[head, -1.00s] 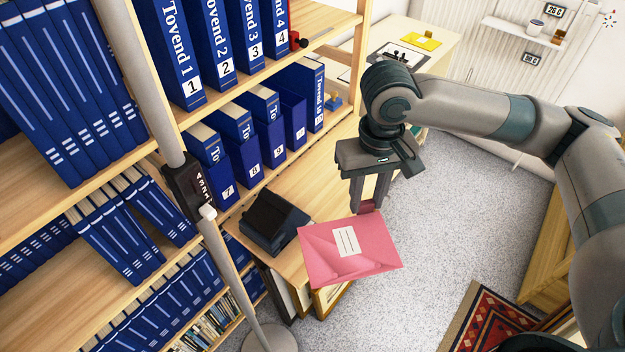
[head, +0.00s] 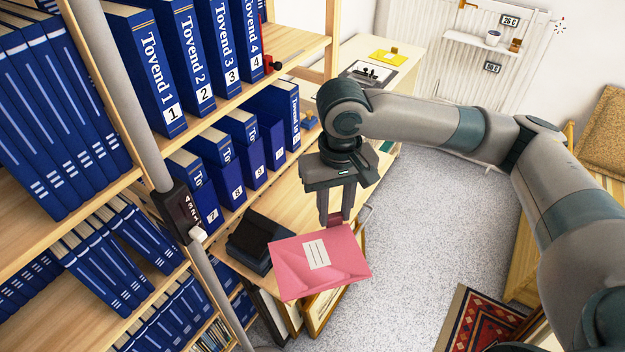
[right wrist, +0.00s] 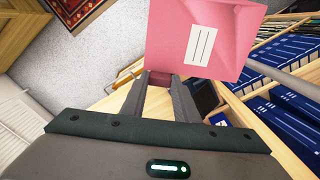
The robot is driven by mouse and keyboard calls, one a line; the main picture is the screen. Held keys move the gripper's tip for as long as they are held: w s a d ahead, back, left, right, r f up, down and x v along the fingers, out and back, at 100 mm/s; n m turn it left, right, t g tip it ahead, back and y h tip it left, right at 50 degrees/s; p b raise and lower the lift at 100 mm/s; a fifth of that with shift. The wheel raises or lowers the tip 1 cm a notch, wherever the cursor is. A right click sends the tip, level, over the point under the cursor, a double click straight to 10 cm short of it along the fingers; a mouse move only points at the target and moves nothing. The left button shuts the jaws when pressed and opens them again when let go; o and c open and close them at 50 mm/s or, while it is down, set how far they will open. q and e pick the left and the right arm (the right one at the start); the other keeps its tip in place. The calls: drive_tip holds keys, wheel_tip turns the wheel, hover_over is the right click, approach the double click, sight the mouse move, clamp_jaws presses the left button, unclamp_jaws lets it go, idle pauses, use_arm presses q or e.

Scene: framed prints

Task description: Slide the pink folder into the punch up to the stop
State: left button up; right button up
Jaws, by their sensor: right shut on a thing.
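The pink folder (head: 335,268) has a white label with dark lines and hangs out over the front edge of the wooden shelf. My right gripper (head: 334,220) is shut on its back edge. In the right wrist view the folder (right wrist: 175,30) extends out beyond the fingers (right wrist: 160,80). The black punch (head: 250,240) sits on the shelf just left of the folder. The folder's left corner overlaps it in the head view; whether they touch I cannot tell. In the right wrist view the punch (right wrist: 205,95) shows partly, behind a finger. My left gripper is not in view.
Blue numbered binders (head: 235,165) stand on the shelf behind the punch. A grey pole with a dark box (head: 180,212) rises at left. Framed prints (head: 322,308) lean below the shelf. Open floor (head: 420,230) lies to the right.

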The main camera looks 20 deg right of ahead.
drive_tip(key=w+a+m+p, duration=0.2)
drive_tip(key=w+m+p, duration=0.45)
drive_tip(key=w, duration=1.35)
drive_tip(key=d+f+m+p, duration=0.1)
drive_tip(key=d+f+p, duration=0.1)
drive_tip(key=f, duration=0.4)
drive_tip(key=d+f+m+p, duration=0.2)
drive_tip(key=f+p, duration=0.1)
drive_tip(key=f, duration=0.4)
drive_tip(key=shift+w+d+f+p, duration=0.2)
drive_tip(key=shift+w+d+p, duration=0.1)
drive_tip(key=shift+w+p, duration=0.1)
drive_tip(key=shift+m, duration=0.25)
